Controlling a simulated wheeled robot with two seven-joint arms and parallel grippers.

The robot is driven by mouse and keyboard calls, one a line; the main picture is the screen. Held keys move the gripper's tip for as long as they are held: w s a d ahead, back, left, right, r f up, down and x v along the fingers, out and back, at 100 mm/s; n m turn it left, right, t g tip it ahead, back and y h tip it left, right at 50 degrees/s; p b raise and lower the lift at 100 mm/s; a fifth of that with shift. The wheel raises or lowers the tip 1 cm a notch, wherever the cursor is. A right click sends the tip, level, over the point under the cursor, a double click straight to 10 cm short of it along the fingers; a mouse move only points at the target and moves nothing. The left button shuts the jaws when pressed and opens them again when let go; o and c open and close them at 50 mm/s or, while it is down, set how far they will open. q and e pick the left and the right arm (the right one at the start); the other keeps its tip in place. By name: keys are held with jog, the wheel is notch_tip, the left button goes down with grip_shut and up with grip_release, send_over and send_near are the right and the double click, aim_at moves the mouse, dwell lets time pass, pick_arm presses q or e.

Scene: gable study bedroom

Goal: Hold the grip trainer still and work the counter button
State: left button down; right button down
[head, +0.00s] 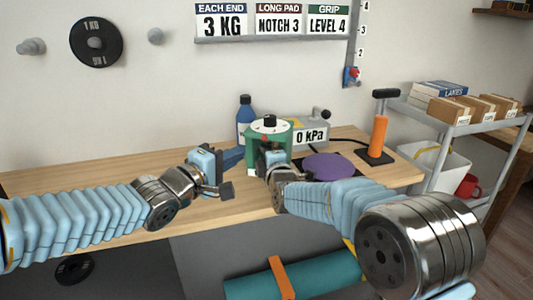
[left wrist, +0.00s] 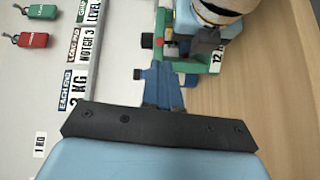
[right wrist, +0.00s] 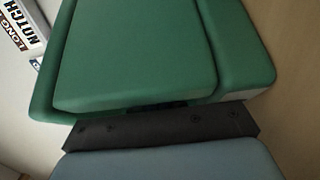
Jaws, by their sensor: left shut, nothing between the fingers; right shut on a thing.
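The green grip trainer (head: 257,139) stands upright on the wooden bench, with a pale dial and a black knob (head: 270,121) on top. In the left wrist view the green trainer (left wrist: 189,52) shows sideways with small black and red parts at its top; I cannot tell which is the counter button. My right gripper (head: 271,155) is shut on the trainer from the front, and the green body (right wrist: 140,50) fills the right wrist view, hiding the fingertips. My left gripper (head: 238,154) is shut and empty, its dark blue fingers (left wrist: 163,80) close to the trainer's left side; contact is unclear.
A blue bottle (head: 245,112) and a grey "0 kPa" gauge box (head: 310,135) stand behind the trainer. A purple disc (head: 322,166) and an orange pump (head: 379,135) are to its right. The bench's left part (head: 80,178) is clear. A rolled teal mat (head: 325,275) lies below.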

dwell(0.7)
